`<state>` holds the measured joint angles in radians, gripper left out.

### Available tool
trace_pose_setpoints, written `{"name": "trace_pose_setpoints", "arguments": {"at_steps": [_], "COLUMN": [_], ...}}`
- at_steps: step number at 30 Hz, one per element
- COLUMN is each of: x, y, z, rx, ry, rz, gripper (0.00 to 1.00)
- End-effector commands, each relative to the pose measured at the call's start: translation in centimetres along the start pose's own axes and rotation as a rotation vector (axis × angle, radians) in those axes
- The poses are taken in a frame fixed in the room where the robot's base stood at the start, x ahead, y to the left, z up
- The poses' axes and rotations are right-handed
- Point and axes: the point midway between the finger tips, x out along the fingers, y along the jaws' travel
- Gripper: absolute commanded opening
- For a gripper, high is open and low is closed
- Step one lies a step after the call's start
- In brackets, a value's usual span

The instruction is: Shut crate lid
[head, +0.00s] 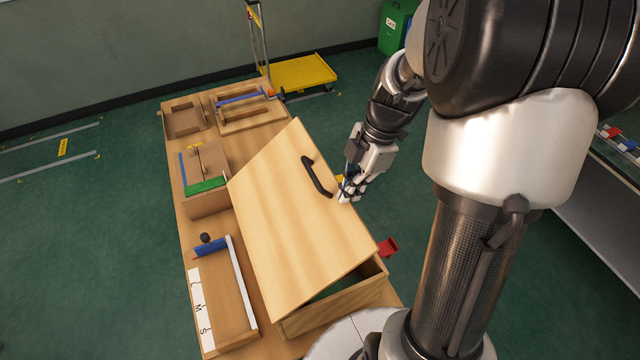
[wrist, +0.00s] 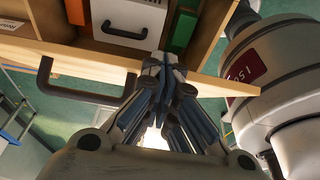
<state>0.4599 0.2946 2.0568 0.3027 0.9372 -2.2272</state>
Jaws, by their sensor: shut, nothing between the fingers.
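The crate (head: 335,305) is a wooden box on the near right part of the table. Its wooden lid (head: 285,220) is tilted partly open, with a dark gap above the crate's near wall. A black handle (head: 317,177) is fixed on the lid near its right edge, and it also shows in the wrist view (wrist: 85,97). My gripper (head: 346,198) is shut and empty, just right of the handle by the lid's right edge. In the wrist view my fingertips (wrist: 165,62) are together beside the lid's edge. Whether they touch the lid I cannot tell.
On the wooden table (head: 222,245) stand a box with a green strip (head: 207,186), a slide board with a blue block (head: 210,248) and wooden frames at the far end. A red piece (head: 387,247) juts out right of the crate. A yellow cart (head: 302,72) stands beyond.

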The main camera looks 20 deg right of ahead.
Motion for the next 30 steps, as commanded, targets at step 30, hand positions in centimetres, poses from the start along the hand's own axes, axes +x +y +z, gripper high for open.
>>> {"name": "trace_pose_setpoints", "arguments": {"at_steps": [30], "x": [14.6], "y": [0.2], "z": [12.1], "rx": [-0.005], "ry": [-0.004], "rz": [0.001], "gripper": [0.00]}}
